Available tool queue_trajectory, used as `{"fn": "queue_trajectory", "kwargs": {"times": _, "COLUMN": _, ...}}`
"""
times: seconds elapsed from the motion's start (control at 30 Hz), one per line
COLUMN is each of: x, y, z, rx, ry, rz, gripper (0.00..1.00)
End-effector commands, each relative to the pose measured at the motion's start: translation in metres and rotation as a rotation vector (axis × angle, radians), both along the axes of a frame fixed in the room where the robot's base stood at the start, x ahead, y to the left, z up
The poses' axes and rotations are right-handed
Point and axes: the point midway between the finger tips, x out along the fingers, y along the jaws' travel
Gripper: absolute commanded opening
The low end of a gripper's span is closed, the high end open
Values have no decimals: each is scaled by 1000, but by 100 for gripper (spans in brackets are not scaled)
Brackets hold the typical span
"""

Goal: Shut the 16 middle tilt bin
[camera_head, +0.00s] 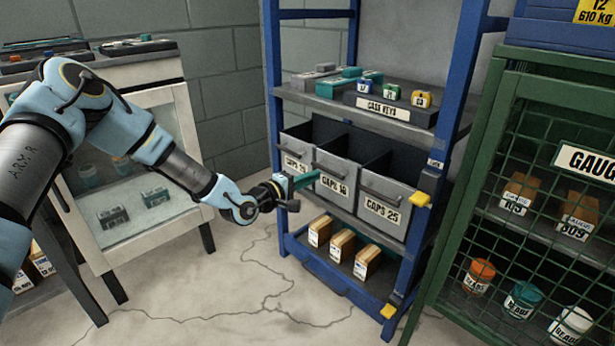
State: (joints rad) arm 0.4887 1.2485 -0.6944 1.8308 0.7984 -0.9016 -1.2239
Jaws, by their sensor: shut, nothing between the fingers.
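The middle tilt bin (349,172) is grey, with a handle bar and a label that seems to read CAPS 16. It sits in the blue shelf rack between a left bin (296,143) and a right bin labelled CAPS 25 (397,190). Its front leans outward and a dark opening shows above it. The bins on both sides also show dark openings. My gripper (311,178) is shut and empty, with its teal fingers pointing right at the middle bin's left front. I cannot tell whether they touch it. My gripper covers part of the left bin's lower front.
The blue rack (273,90) has a key shelf labelled CASE KEYS (383,107) above and several boxes (342,246) below. A green mesh cabinet (455,190) stands close on the right. A white cabinet (105,262) stands at left. The cracked floor (240,310) in front is clear.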

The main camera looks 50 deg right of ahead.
Motion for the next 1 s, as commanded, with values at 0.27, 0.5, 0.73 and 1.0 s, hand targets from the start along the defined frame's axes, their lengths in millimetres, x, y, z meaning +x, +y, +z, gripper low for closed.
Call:
{"fn": "queue_trajectory", "kwargs": {"times": 0.27, "x": -1, "y": -12, "z": 9, "rx": 25, "ry": 0, "rz": 0, "gripper": 0}}
{"fn": "queue_trajectory", "kwargs": {"times": 0.5, "x": -2, "y": -18, "z": 11, "rx": 26, "ry": 0, "rz": -1, "gripper": 0}}
{"fn": "queue_trajectory", "kwargs": {"times": 0.73, "x": -2, "y": -20, "z": 12, "rx": 24, "ry": -1, "rz": 0, "gripper": 0}}
{"fn": "queue_trajectory", "kwargs": {"times": 1.0, "x": -1, "y": -21, "z": 13, "rx": 21, "ry": -1, "rz": 0, "gripper": 0}}
